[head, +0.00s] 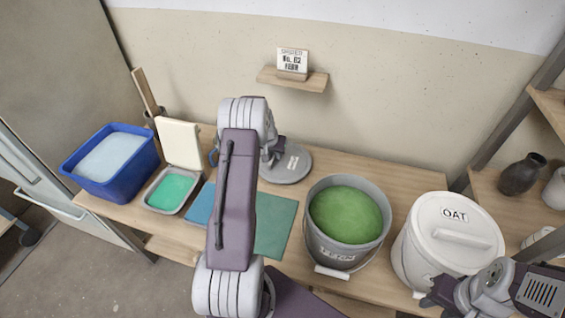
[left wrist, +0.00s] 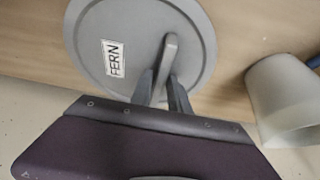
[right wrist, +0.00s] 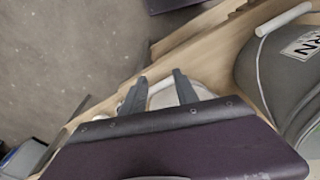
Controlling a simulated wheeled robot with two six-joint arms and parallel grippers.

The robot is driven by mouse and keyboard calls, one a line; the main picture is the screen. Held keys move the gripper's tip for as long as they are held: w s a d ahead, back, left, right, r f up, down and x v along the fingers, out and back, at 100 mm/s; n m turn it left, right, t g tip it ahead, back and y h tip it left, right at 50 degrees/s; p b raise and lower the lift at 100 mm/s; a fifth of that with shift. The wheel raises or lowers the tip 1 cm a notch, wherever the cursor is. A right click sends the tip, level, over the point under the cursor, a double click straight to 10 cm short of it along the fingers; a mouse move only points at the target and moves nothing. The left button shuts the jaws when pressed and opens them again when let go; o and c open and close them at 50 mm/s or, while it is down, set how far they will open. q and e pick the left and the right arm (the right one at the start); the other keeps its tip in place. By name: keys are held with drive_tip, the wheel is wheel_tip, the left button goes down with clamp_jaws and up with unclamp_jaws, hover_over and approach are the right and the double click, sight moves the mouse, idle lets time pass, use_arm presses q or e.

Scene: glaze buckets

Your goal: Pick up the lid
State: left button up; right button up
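The grey round lid (head: 292,172) labelled FERN lies flat at the back of the wooden table, behind the bucket of green glaze (head: 345,214). It also shows in the left wrist view (left wrist: 95,35), its bar handle (left wrist: 170,48) running between my left fingers. My left gripper (head: 274,155) is at the lid, one finger on each side of the handle; whether both fingers press on it cannot be told. My right gripper (right wrist: 161,77) is open, beside the white OAT bucket (head: 418,255), and shows at lower right in the head view (head: 432,300).
A blue tub (head: 112,185), a tray with teal glaze (head: 170,192) and a cream board (head: 180,145) stand at left. Blue and green sheets (head: 277,228) lie in the middle. A small wall shelf (head: 292,79) holds a card. A shelf with a dark vase (head: 521,176) is at right.

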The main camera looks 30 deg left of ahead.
use_arm(q)
clamp_jaws()
drive_tip(key=shift+r, duration=0.5)
wheel_tip(320, 180, up, 3)
drive_tip(key=shift+w+r+p, duration=0.1)
drive_tip(key=shift+p, duration=0.4)
drive_tip(key=s+d+r, duration=0.6)
drive_tip(key=s+r, duration=0.1)
drive_tip(key=s, duration=0.3)
drive_tip(key=shift+s, duration=0.15)
